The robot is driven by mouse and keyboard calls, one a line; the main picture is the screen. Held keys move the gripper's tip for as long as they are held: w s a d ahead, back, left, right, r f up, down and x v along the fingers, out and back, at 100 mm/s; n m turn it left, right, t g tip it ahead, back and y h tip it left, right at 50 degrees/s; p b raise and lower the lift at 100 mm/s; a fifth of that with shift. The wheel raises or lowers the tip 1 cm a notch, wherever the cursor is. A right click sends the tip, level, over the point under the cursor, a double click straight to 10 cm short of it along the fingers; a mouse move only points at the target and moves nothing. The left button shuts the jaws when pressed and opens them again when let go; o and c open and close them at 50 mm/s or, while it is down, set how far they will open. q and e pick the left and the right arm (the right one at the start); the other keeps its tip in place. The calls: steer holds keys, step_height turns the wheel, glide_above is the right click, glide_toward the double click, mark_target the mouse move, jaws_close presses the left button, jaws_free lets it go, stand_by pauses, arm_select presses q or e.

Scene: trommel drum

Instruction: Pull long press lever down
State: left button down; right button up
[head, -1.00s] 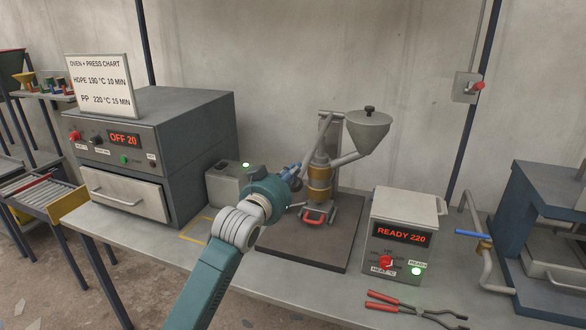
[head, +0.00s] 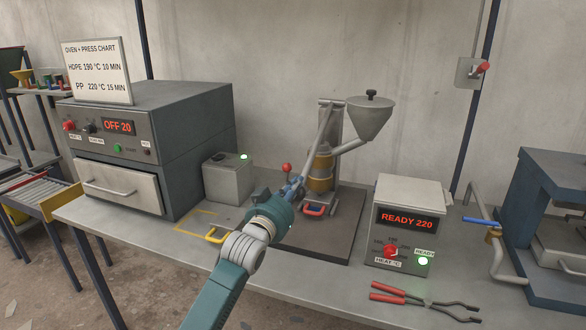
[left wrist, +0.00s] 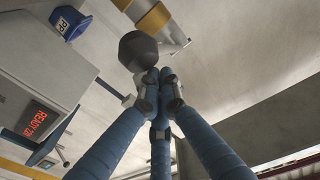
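The press (head: 319,166) stands on a dark base plate, with a brass-coloured barrel and a grey hopper (head: 370,118) on top. Its long grey lever (head: 322,133) slopes from the top down toward my left gripper (head: 293,187). My left gripper is in front of the press, low beside the barrel. In the left wrist view its blue fingers (left wrist: 159,82) come together at the tips, just below a dark ball (left wrist: 138,50). No clear hold on anything shows. The lever's lower end is partly hidden by the gripper in the head view. My right gripper is not in view.
An oven (head: 150,150) stands at left and a small grey box (head: 229,181) beside the press. A heater unit reading READY 220 (head: 405,225) is at right, with red-handled tongs (head: 400,295) in front.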

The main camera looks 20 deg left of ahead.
arm_select(q)
steer(key=shift+w+f, duration=0.25)
steer(key=shift+f, duration=0.7)
steer(key=shift+s+f, duration=0.1)
steer(key=shift+f, duration=0.05)
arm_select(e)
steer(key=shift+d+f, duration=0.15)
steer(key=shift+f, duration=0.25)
arm_select(q)
steer(key=shift+f, duration=0.1)
steer(key=r+p, duration=0.2)
steer(key=r, duration=0.1)
steer(key=r+p, duration=0.1)
steer(key=r, duration=0.1)
steer(key=shift+w+d+p, duration=0.15)
steer(key=shift+w+p, duration=0.15)
steer(key=shift+p, duration=0.1)
steer(key=s+f+b, duration=0.1)
steer(key=s+b, duration=0.1)
steer(key=s, duration=0.8)
steer(key=shift+a+f+b, duration=0.25)
steer(key=shift+f+b, duration=0.05)
steer(key=shift+f, duration=0.1)
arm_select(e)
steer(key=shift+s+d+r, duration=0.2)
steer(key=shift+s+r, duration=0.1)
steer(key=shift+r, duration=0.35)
arm_select(q)
steer(key=shift+w, duration=0.1)
